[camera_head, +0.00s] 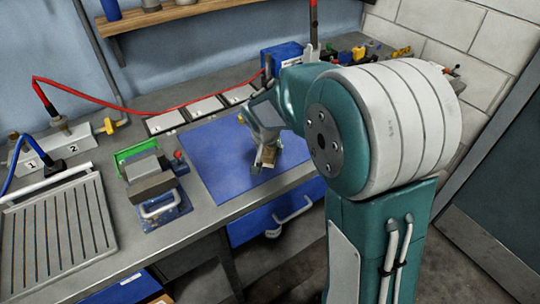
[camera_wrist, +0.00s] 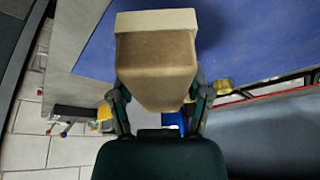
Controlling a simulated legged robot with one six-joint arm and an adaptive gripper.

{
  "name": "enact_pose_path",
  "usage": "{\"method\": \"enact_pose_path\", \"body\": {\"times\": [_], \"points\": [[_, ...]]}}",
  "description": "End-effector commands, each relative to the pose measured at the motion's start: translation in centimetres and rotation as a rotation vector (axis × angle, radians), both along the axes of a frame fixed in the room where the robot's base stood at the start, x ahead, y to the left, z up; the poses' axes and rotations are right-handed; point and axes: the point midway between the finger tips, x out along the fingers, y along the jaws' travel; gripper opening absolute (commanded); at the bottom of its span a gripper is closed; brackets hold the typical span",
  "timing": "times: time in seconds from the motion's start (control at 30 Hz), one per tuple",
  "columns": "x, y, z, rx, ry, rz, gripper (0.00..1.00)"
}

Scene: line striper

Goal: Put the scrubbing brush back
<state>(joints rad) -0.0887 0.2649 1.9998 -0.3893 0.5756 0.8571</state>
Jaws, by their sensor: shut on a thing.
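The scrubbing brush (camera_wrist: 155,60) has a brown wooden block and a pale cream bristle band (camera_wrist: 156,21) along one edge. It fills the top middle of the wrist view. My gripper (camera_wrist: 158,95) is shut on it, with one finger on each side. In the head view my gripper (camera_head: 266,140) is over the right part of the blue mat (camera_head: 220,168). Only a small tan part of the brush (camera_head: 267,157) shows there, below the fingers. My arm hides part of the bench behind it. I cannot tell whether the brush touches the mat.
A blue box (camera_head: 281,58) stands at the back. A green and grey device (camera_head: 150,180) stands left of the mat. A ribbed tray (camera_head: 55,235) lies far left.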

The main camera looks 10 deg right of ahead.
Motion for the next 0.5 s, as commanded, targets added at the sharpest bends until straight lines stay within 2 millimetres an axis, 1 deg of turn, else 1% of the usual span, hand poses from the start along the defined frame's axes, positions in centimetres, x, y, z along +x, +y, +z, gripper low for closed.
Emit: {"method": "enact_pose_path", "body": {"times": [0.17, 0.2, 0.33, 0.4, 0.5], "points": [[0.9, -0.2, -1.0, -0.002, -0.002, 0.002, 0.19], [1.1, -0.3, -1.4, -0.001, -0.001, 0.002, 0.19], [1.0, -0.4, -3.5, -0.001, 0.003, 0.002, 0.19], [1.0, -0.5, -4.2, 0.001, 0.001, 0.002, 0.19], [1.0, -0.6, -4.2, 0.003, -0.004, 0.001, 0.19]]}}
